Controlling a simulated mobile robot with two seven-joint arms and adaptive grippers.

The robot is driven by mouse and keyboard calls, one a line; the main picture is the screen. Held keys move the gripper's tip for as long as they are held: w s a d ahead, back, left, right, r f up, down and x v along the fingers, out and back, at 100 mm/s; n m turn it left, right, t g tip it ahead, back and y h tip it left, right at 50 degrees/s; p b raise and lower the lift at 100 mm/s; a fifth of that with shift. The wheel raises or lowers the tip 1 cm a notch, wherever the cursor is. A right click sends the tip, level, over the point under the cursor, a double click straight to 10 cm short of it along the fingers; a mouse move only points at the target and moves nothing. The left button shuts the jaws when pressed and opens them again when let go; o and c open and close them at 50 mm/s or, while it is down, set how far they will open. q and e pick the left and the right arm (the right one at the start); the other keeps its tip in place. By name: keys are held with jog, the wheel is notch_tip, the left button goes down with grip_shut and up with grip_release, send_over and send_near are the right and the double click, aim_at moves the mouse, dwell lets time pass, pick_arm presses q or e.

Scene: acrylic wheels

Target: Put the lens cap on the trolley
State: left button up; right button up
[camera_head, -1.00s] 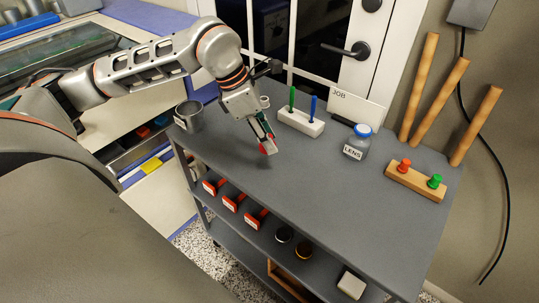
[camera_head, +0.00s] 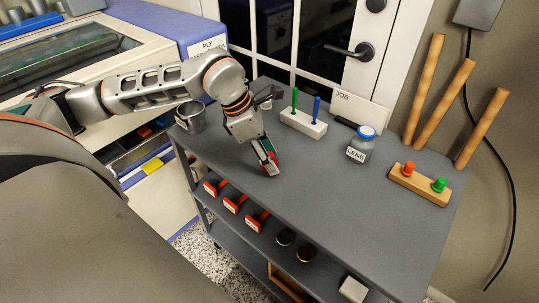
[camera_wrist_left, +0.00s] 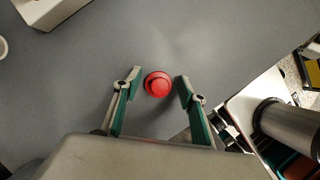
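A small red round stepped piece, which I take to be the lens cap (camera_wrist_left: 158,84), lies between my left fingertips in the left wrist view. A bit of its red (camera_head: 277,157) shows beside the fingers in the head view. My left gripper (camera_head: 270,168) points down at the top of the grey trolley (camera_head: 310,190). In the left wrist view its fingers (camera_wrist_left: 159,79) stand apart, with a narrow gap on each side of the red piece. The piece appears to rest on the trolley top. My right gripper is not in view.
A metal cup (camera_head: 190,116) stands at the trolley's left end. A white block with green and blue pens (camera_head: 303,123), a LENS jar (camera_head: 361,147) and a wooden block with pegs (camera_head: 420,185) stand along the back. The front top is clear. The lower shelf holds several items.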

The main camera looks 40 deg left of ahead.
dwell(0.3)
pick_arm(q)
jog(key=shift+r, duration=0.3)
jog(key=p+v, duration=0.1)
jog(key=v, duration=1)
jog(key=shift+a+r, duration=0.15)
jog(key=shift+r, duration=0.1)
jog(key=shift+s, duration=0.15)
